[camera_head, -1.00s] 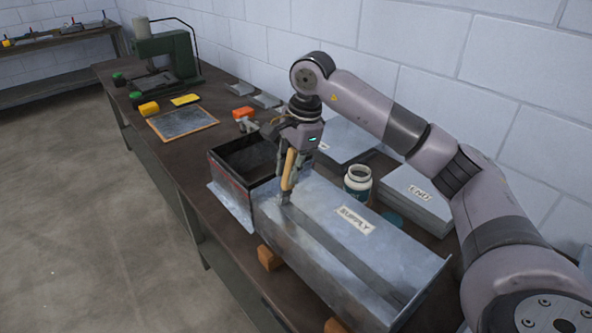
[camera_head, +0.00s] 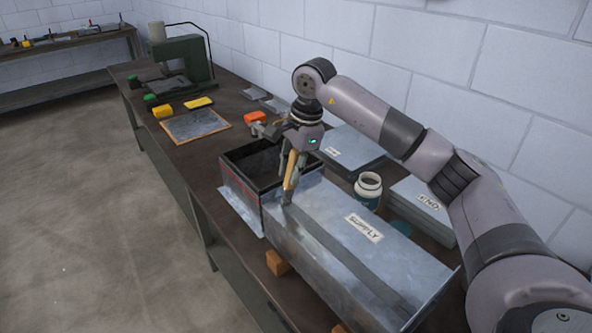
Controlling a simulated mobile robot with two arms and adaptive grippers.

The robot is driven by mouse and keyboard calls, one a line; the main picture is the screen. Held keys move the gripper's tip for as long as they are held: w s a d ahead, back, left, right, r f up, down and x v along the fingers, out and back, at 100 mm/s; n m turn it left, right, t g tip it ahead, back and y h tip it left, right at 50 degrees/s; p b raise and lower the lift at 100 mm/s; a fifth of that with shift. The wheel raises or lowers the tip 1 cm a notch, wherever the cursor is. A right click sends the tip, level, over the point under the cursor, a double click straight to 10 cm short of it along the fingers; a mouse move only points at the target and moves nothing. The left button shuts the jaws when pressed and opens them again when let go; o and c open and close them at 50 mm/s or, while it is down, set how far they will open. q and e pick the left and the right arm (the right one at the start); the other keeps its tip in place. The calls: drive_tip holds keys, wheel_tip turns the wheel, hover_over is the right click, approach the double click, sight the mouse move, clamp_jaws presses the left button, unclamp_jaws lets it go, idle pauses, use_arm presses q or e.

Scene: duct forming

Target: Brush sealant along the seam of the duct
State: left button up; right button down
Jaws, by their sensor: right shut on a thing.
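The grey metal duct (camera_head: 318,262), labelled SUPPLY, lies along the workbench on small wooden blocks. A darker grey strip (camera_head: 345,258) runs along its top for much of its length. My right gripper (camera_head: 292,172) is shut on a brush (camera_head: 290,172) with a wooden handle. The brush is held tilted, with its bristle end at the top of the duct near its far end, at the far end of the strip. An open jar (camera_head: 368,186) with a pale rim stands behind the duct. My left gripper is not in view.
A dark open box-like section (camera_head: 232,178) adjoins the duct's far end. Stacked sheets (camera_head: 420,208), one labelled END, lie by the wall. A green machine (camera_head: 185,62), a framed metal sheet (camera_head: 195,125) and an orange tool (camera_head: 256,117) are farther along the bench.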

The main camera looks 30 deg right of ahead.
idle(0.3)
drive_tip(key=shift+s+d, duration=0.1)
drive_tip(key=shift+s, duration=0.35)
drive_tip(key=shift+s+d+r, duration=0.15)
drive_tip(key=shift+s, duration=0.75)
drive_tip(key=shift+s+d+b, duration=0.15)
drive_tip(key=shift+s+b, duration=0.7)
drive_tip(key=shift+s, duration=0.65)
